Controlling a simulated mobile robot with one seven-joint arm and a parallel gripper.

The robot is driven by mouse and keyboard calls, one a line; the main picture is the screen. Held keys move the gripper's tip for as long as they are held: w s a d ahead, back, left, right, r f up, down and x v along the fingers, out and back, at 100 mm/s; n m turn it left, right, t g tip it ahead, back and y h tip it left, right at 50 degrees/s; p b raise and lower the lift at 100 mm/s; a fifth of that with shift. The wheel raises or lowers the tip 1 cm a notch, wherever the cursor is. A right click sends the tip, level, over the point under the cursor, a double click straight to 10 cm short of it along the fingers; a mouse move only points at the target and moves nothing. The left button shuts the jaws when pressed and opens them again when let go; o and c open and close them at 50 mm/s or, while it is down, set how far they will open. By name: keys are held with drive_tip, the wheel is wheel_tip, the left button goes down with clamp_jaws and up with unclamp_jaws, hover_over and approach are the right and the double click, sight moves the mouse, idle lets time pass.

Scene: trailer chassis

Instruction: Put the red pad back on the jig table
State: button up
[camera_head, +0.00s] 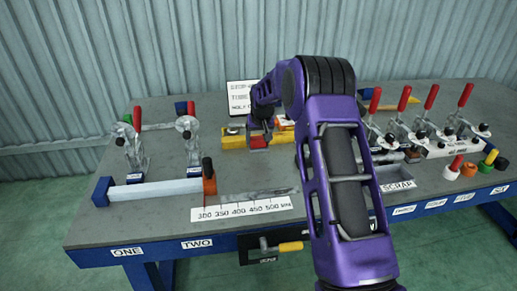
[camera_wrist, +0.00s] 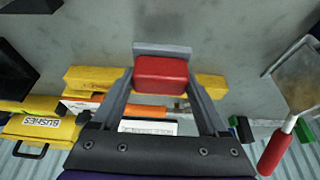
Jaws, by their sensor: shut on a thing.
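The red pad (camera_wrist: 162,74) is a small block with a grey strip along its far side. In the wrist view it sits between the two grey fingers of my gripper (camera_wrist: 162,82), which is shut on it. In the head view the red pad (camera_head: 258,141) shows below my gripper (camera_head: 260,130) at the middle back of the jig table (camera_head: 130,225). The table has a grey top and blue edges with number labels. In the wrist view the bare table top (camera_wrist: 235,35) lies beyond the pad. I cannot tell whether the pad touches the table.
Yellow blocks (camera_wrist: 92,77) and a yellow BUSHES case (camera_wrist: 38,122) lie near the gripper. Red-handled toggle clamps (camera_head: 137,150) stand on the left, and more (camera_head: 430,115) on the right. A white scale strip (camera_head: 240,208) lies at the front. A sign (camera_head: 242,95) stands behind.

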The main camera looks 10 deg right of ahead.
sight(259, 147)
drive_tip(key=shift+f, duration=1.9)
drive_tip(key=o, duration=1.5)
drive_tip(key=shift+s+r, duration=0.1)
drive_tip(key=shift+r, duration=0.45)
drive_tip(key=v, duration=1.1)
drive_tip(key=shift+s, duration=0.1)
